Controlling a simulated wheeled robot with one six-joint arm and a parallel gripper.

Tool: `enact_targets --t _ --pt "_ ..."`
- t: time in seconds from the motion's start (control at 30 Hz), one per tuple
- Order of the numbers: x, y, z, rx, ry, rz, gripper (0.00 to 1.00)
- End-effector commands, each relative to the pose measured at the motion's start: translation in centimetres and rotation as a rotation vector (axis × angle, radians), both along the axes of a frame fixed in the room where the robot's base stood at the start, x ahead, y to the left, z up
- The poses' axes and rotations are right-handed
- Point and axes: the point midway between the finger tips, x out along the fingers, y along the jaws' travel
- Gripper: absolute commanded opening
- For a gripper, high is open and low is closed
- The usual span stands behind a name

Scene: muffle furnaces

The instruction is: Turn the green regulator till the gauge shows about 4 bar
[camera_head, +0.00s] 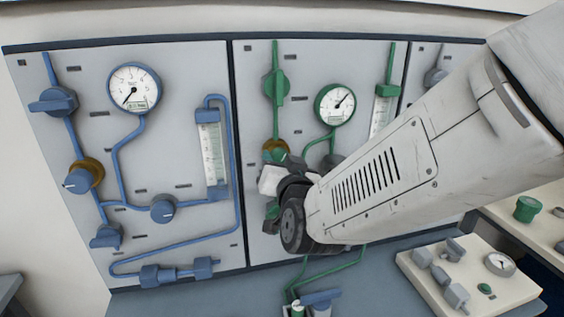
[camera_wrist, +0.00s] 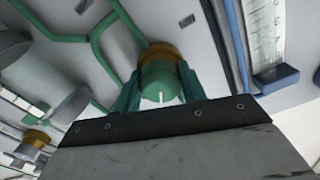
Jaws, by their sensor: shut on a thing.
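The green regulator is a green knob (camera_wrist: 158,82) with a white mark, on a brass collar (camera_wrist: 162,52). In the head view only part of its brass collar (camera_head: 270,146) shows behind my gripper (camera_head: 279,158). In the wrist view the fingers of my gripper (camera_wrist: 160,95) stand on both sides of the knob, shut on it. The white mark points toward the bottom of the wrist view. The green gauge (camera_head: 335,104) is to the right and above; its needle points to the upper right. Its numerals are too small to read surely.
A green valve handle (camera_head: 276,86) sits above the regulator. A green flowmeter (camera_head: 381,112) is right of the gauge. The left panel has a blue gauge (camera_head: 134,88) and blue knobs. My arm covers the lower right of the green panel. A fittings board (camera_head: 468,277) lies on the bench.

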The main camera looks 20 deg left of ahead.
Motion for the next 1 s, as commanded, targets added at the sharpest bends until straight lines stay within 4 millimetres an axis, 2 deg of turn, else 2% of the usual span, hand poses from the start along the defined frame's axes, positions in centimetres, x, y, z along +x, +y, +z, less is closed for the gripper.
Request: enact_targets --t 0.13,0.17,0.2,0.23,0.57,1.0 --pt "0.0 0.0 0.0 -0.001 -0.001 0.000 0.18" --pt "0.0 0.0 0.0 -0.001 -0.001 0.000 0.47" --pt "0.0 0.0 0.0 -0.001 -0.001 0.000 0.58" --pt "0.0 0.0 0.0 -0.001 -0.001 0.000 0.63" --pt "-0.3 -0.2 0.0 -0.002 -0.001 0.000 0.63" --pt "-5.9 -3.6 0.0 -0.001 -0.001 0.002 0.63"
